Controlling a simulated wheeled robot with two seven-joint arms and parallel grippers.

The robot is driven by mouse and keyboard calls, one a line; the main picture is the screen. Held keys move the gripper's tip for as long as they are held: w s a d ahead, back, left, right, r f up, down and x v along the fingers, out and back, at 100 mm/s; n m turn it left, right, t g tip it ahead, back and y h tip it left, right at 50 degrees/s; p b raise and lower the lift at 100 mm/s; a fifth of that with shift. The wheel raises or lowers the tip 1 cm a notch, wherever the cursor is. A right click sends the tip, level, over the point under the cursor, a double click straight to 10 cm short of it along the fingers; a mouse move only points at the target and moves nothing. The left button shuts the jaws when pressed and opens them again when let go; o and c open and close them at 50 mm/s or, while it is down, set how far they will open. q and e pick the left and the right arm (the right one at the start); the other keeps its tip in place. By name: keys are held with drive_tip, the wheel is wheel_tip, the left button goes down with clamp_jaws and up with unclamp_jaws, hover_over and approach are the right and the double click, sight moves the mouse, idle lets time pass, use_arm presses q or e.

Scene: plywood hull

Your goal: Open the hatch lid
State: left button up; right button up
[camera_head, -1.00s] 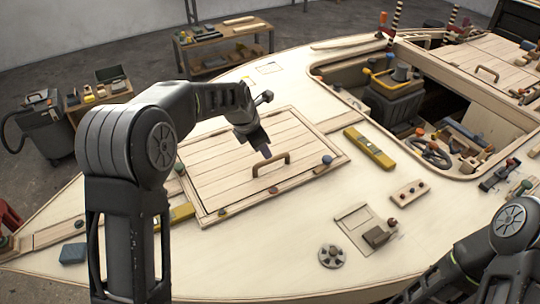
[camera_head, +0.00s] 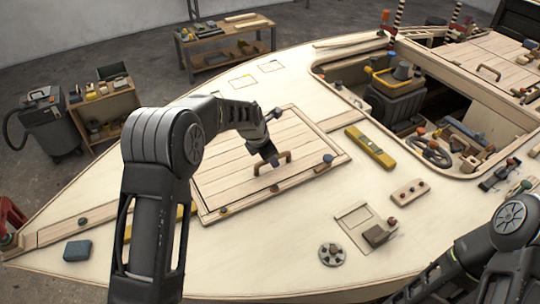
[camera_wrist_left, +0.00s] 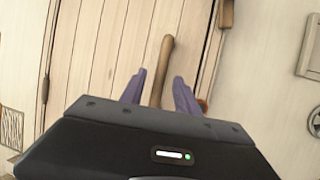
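The hatch lid (camera_head: 235,170) is a plank panel lying flat in its frame on the plywood deck. Its brown bar handle (camera_head: 284,160) stands near the front right edge. The lid's planks (camera_wrist_left: 100,50) also show there. My right arm shows at the lower right of the head view, but its gripper is out of view.
A yellow level (camera_head: 370,147) lies to the right, beside the open cockpit. A blue block (camera_head: 77,250) and a round fitting (camera_head: 332,254) are on the deck.

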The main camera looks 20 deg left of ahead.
use_arm(q)
clamp_jaws()
idle(1.3)
